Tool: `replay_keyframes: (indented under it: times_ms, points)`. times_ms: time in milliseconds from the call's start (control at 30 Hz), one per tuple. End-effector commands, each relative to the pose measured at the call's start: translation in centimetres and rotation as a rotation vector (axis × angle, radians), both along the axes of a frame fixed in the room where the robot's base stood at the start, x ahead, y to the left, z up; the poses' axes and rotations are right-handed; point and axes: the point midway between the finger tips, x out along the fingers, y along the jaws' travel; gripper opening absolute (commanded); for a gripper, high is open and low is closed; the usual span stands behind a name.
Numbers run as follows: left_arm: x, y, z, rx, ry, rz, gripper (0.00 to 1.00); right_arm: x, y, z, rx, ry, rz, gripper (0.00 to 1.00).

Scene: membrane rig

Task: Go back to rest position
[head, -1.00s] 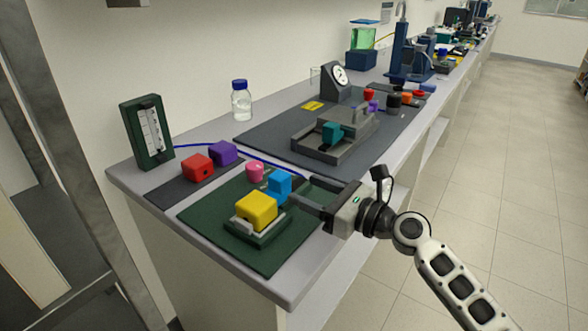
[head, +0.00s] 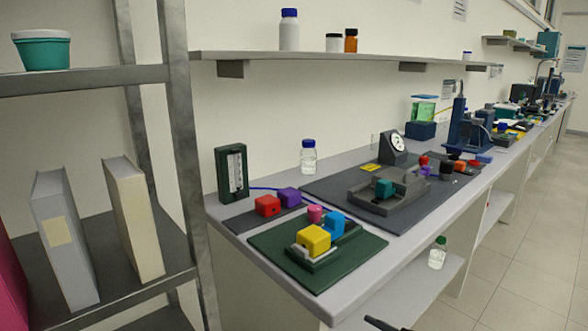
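My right gripper shows only as a dark tip (head: 385,324) at the bottom edge, below and in front of the bench; the rest is out of frame, so its opening is hidden. My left gripper is out of view. On the green mat (head: 345,262) a yellow block (head: 313,240) sits on a grey holder. A blue block (head: 334,224) and a pink piece (head: 315,213) stand behind it. No gripper touches them.
The bench (head: 395,262) carries a red block (head: 267,205), a purple block (head: 289,197), a green gauge (head: 232,172), a clear bottle (head: 308,158) and a grey fixture with a teal block (head: 384,189). A metal rack (head: 185,150) stands left. Floor (head: 520,270) at right is clear.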

Motion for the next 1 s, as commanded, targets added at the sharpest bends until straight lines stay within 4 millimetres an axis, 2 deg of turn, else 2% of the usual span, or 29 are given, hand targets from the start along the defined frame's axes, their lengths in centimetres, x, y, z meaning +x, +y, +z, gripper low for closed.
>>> replay_keyframes:
  times_ms: [33,167,300,400,500,600,700,1000]
  points:
    - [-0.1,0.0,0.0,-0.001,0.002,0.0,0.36,-1.4,0.3,-1.7,-0.116,-0.039,0.017,0.56]
    - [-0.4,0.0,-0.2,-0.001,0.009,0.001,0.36,-5.3,0.5,-5.7,-0.532,-0.194,0.099,0.56]
    - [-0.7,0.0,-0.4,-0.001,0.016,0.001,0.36,-10.9,0.3,-9.8,-1.098,-0.394,0.286,0.56]
    - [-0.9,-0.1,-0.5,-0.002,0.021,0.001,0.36,-14.3,-0.1,-11.5,-1.439,-0.513,0.444,0.56]
    - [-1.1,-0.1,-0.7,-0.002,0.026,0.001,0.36,-16.7,-0.6,-12.4,-1.68,-0.599,0.585,0.56]
    - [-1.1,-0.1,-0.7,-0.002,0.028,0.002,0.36,-18.0,-0.9,-12.8,-1.819,-0.651,0.678,0.56]
    - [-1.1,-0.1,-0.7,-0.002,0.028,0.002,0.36,-18.5,-1.0,-12.9,-1.877,-0.675,0.718,0.56]
    - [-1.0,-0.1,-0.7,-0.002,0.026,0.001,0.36,-18.5,-1.1,-12.9,-1.882,-0.677,0.722,0.56]
